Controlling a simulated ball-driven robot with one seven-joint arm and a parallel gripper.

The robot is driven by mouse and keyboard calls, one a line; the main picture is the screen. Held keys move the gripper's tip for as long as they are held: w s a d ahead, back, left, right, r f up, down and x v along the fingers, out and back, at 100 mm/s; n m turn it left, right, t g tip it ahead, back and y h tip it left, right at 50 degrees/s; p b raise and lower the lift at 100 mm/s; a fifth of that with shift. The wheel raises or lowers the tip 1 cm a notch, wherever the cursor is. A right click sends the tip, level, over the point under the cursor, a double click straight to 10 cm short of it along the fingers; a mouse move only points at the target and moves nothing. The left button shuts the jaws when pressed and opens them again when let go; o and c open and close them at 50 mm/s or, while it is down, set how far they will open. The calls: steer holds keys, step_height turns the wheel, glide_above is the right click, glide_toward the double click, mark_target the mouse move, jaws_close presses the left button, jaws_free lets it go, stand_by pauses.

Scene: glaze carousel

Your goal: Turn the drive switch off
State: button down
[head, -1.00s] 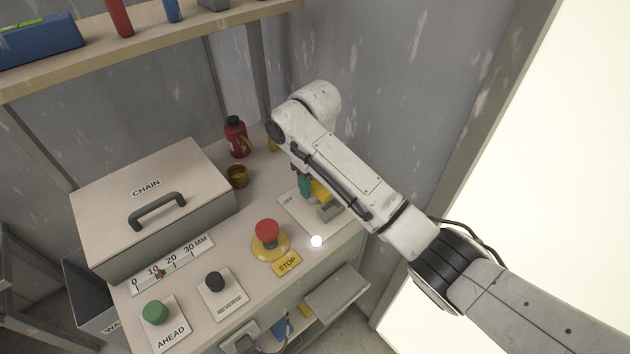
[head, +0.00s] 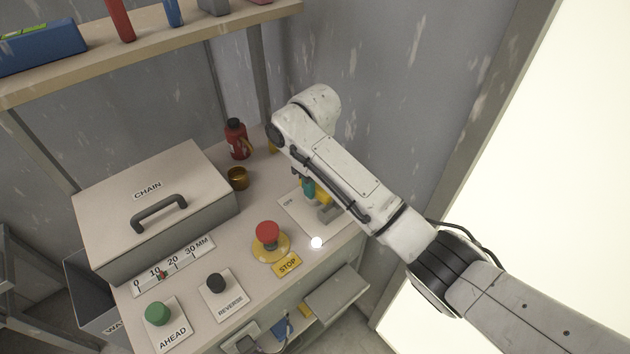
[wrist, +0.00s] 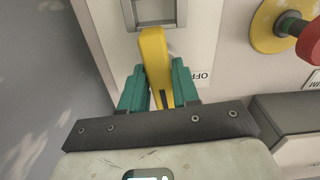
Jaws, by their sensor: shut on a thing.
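The drive switch has a yellow lever (wrist: 153,48) on a pale plate (wrist: 203,45) with an OFF label in the wrist view. In the head view the plate (head: 293,217) lies on the bench top, and the lever is mostly hidden behind my arm and fingers. My gripper (wrist: 158,88) has teal fingers, one on each side of the lever, and is shut on it. In the head view my gripper (head: 308,188) shows only in part, low over the plate. A grey block stands on the plate in front of it.
A red STOP button (head: 267,233) on a yellow base is left of the plate. A black REVERSE button (head: 216,282) and green AHEAD button (head: 157,313) are nearer the front. A red bottle (head: 237,139) and brown cup (head: 238,178) stand behind. The CHAIN box (head: 190,160) fills the left.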

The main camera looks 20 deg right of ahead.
steer(key=n+p, duration=0.3)
steer(key=n, duration=0.1)
steer(key=shift+r, duration=0.2)
steer(key=n+p, duration=0.2)
steer(key=n, duration=0.2)
steer(key=shift+n, duration=0.3)
steer(key=n+p, duration=0.1)
steer(key=n, duration=0.3)
steer(key=shift+f+n+p, duration=0.1)
steer(key=shift+n+p, duration=0.2)
steer(key=shift+p, duration=0.05)
steer(key=shift+n+p, duration=0.35)
steer(key=shift+n, duration=1.45)
steer(key=c, duration=0.9)
jaws_free()
step_height(320, 180, up, 11)
steer(key=shift+f+b, duration=0.15)
steer(key=shift+b, duration=0.15)
